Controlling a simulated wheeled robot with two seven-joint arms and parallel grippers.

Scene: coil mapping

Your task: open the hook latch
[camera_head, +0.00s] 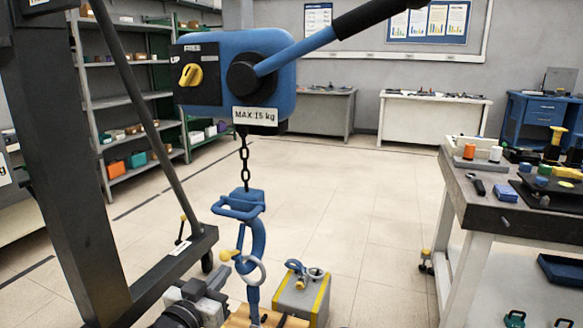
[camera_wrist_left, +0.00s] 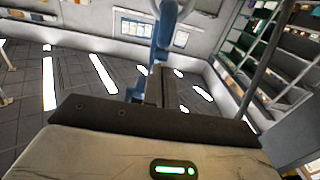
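A blue hook (camera_head: 256,240) hangs upright on a dark chain (camera_head: 244,160) below the blue hoist. A blue handle (camera_head: 238,205) is at its top. My left gripper (camera_head: 218,282) is just below the knob, left of the hook's lower part. In the left wrist view its fingers (camera_wrist_left: 159,86) look close together, with the blue hook (camera_wrist_left: 165,30) beyond the tips. I see nothing held between them. Contact with the latch cannot be made out. My right gripper is out of view.
The blue hoist (camera_head: 235,80) with a yellow switch hangs above. A grey, yellow-edged block (camera_head: 302,298) with a shackle on top stands right of the hook. A cluttered workbench (camera_head: 510,215) is at the right. The floor between is clear.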

